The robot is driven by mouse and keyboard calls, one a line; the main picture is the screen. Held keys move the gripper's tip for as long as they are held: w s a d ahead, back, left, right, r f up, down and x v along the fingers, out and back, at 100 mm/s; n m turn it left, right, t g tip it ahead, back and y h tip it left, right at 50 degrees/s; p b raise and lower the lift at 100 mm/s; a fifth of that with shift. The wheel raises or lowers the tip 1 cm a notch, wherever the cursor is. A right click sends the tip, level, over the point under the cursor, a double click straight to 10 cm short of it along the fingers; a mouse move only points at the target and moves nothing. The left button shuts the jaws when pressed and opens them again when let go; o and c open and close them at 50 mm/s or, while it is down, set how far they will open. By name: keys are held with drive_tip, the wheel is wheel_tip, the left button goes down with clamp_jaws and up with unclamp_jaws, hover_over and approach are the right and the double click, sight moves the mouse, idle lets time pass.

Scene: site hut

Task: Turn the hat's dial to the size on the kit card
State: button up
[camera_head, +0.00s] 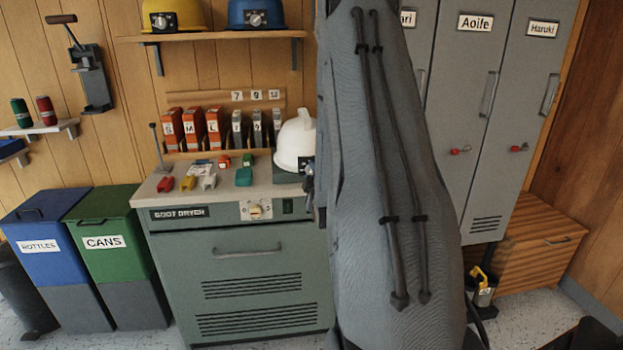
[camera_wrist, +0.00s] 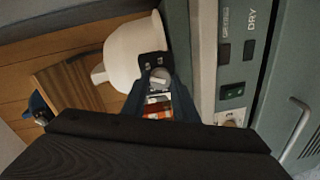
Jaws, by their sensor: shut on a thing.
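The white hard hat (camera_head: 294,143) sits at the right end of the boot dryer's top, beside my arm. In the wrist view the hat (camera_wrist: 132,50) shows its white shell and a dark plate with a pale grey dial (camera_wrist: 159,74). My gripper (camera_wrist: 159,84) has its two dark fingers on either side of the dial, shut on it. In the head view my gripper (camera_head: 308,184) is a small dark shape beside the hat, mostly hidden by my arm. The dial's setting is not readable. I cannot make out a kit card.
The boot dryer (camera_head: 240,275) has small coloured items on its top and a row of orange and grey boxes (camera_head: 191,128) behind. A shelf (camera_head: 215,37) above holds a yellow and a blue helmet. Lockers (camera_head: 455,120) stand right; bins (camera_head: 110,262) stand left.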

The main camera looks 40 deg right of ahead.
drive_tip(key=n+b, duration=0.2)
drive_tip(key=n, duration=0.2)
drive_tip(key=shift+f+n+h+b, duration=0.1)
drive_tip(key=shift+n+h+b, duration=0.2)
idle(0.3)
drive_tip(key=o, duration=1.1)
drive_tip(key=shift+c, duration=0.2)
drive_tip(key=b+v, duration=0.1)
drive_tip(key=v, duration=0.7)
drive_tip(key=shift+w+a, duration=0.1)
drive_tip(key=shift+w, duration=0.05)
